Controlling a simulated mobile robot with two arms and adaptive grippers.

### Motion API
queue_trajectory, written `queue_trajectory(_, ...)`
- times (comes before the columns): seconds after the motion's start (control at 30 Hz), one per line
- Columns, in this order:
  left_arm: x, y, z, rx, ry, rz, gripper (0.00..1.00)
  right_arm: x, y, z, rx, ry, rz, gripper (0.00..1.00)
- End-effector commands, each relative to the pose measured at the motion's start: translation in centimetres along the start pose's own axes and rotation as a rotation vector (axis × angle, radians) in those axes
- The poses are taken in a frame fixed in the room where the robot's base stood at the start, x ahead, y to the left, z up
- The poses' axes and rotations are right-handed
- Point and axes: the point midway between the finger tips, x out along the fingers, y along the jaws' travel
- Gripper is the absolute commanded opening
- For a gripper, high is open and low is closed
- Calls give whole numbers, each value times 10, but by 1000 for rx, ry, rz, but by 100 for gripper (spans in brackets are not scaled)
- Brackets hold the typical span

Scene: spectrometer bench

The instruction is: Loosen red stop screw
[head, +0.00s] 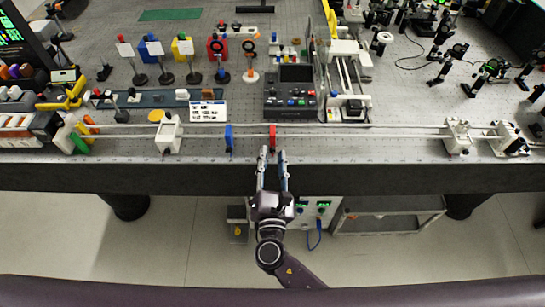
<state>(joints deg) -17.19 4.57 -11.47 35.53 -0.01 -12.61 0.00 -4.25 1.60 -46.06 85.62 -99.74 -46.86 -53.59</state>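A red stop (272,137) sits on the long metal rail near the front edge of the bench. Its screw is too small to make out. My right gripper (273,154) reaches up from the bottom of the head view. Its two fingers are apart, with nothing seen between them. The fingertips lie just in front of the red stop; I cannot tell whether they touch it. My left gripper is not in view.
A blue stop (228,138) is on the same rail, left of the red one. White carriages stand at left (169,134) and right (457,136). A control box (290,92) is behind the rail. The dark bench edge (380,178) runs below the rail.

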Motion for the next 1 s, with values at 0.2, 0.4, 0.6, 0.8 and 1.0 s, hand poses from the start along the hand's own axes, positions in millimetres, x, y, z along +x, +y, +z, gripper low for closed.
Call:
queue_trajectory(0.2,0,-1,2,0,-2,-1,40,-2,0,1,1,-2,0,29)
queue_trajectory(0.4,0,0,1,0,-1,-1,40,-29,0,0,1,1,1,29)
queue_trajectory(0.6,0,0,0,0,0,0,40,-73,0,0,0,3,0,29)
queue_trajectory(0.8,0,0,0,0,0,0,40,-106,0,0,0,0,0,29)
queue_trajectory(1.0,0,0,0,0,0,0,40,-119,0,0,1,-1,0,29)
